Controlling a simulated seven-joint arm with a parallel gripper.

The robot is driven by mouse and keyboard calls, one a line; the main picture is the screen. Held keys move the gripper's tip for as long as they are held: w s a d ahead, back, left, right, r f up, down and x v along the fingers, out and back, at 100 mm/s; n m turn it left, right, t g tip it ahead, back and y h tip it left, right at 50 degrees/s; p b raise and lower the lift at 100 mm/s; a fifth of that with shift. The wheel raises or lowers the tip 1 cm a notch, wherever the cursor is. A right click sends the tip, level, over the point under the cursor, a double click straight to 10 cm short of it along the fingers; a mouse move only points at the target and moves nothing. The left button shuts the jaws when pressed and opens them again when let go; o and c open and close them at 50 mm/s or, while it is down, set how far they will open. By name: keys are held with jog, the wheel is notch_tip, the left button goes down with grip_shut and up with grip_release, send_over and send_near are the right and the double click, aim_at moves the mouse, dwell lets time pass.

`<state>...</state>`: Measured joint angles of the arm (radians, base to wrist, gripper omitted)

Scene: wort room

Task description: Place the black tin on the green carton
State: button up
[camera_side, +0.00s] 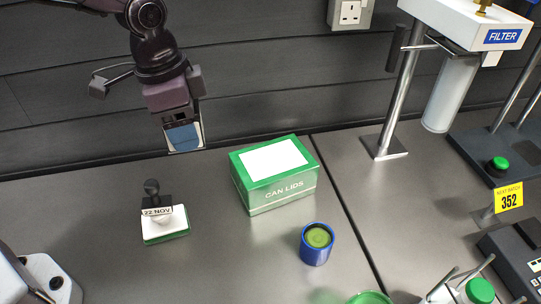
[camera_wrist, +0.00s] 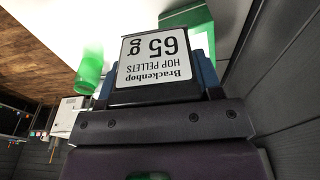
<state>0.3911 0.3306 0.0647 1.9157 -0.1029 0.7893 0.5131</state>
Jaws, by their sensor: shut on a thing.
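The black tin (camera_wrist: 155,62) has a white label reading Brackenhop hop pellets, 65 g. My gripper (camera_wrist: 160,80) is shut on it, with blue finger pads at its sides in the wrist view. In the side view my gripper (camera_side: 184,137) holds the tin in the air at upper left, largely hidden behind a blue pad. The green carton (camera_side: 268,197), marked CAN LIDS, with a white panel on top, sits on the grey worktop to the right of and below my gripper. The carton's top is bare. The tin is apart from it.
A date stamp (camera_side: 157,203) on a green-and-white block stands left of the carton. A blue cup (camera_side: 316,248) with green contents stands in front of it. A filter stand (camera_side: 394,110) rises at the back right. The worktop between stamp and carton is clear.

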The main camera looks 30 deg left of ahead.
jog(key=w+d+f, duration=0.3)
jog(key=w+f, duration=0.1)
jog(key=w, duration=0.5)
send_over(262, 161)
jog(key=f, duration=0.5)
jog(key=shift+s+a+f, duration=0.2)
jog(key=shift+s+a, duration=0.05)
jog(key=shift+s, duration=0.05)
jog(key=shift+w+f, duration=0.15)
jog(key=shift+f, duration=1.65)
jog(key=shift+f, duration=0.15)
jog(key=o, duration=1)
